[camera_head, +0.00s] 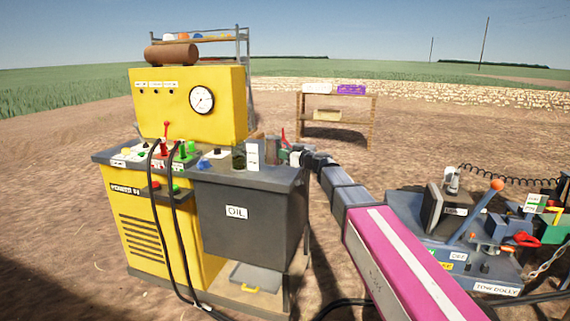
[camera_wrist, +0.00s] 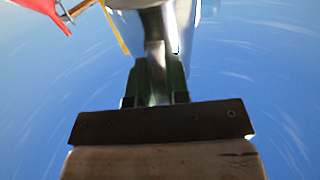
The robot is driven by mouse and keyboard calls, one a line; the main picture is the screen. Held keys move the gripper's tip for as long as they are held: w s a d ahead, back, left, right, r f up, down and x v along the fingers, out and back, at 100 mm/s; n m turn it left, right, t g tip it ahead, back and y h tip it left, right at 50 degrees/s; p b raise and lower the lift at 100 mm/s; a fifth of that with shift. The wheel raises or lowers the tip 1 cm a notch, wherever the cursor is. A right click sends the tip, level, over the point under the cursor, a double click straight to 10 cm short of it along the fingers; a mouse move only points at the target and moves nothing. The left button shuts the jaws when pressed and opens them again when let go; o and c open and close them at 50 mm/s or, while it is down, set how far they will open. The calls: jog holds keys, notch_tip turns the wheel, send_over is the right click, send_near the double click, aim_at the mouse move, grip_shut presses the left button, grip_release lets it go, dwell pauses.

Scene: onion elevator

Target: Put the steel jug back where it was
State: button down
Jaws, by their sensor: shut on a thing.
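My gripper (camera_head: 290,155) is at the right end of the dark grey OIL tank's top (camera_head: 222,176), at the end of my outstretched arm. Beside its tip, to the left, stands a small greyish-brown cylinder that looks like the steel jug (camera_head: 272,150). In the wrist view, a shiny steel part of the jug (camera_wrist: 155,62) lies between my fingers, which are shut on it. The jug's far end runs off the top of that view. I cannot tell whether its base touches the tank top.
A white labelled box (camera_head: 252,154) and a dark green jar (camera_head: 239,158) stand left of the jug. A red pointed thing (camera_head: 284,138) is close to my gripper. The yellow power unit (camera_head: 188,105) is left; a grey tow dolly (camera_head: 480,268) is right.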

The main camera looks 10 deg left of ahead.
aim_at(281, 160)
jog(key=shift+f, duration=1.8)
jog(key=shift+f, duration=0.15)
jog(key=c, duration=1.1)
grip_release()
jog(key=shift+s+d, duration=0.1)
jog(key=shift+d, duration=0.05)
jog(key=v, duration=1.1)
jog(key=shift+d, duration=0.3)
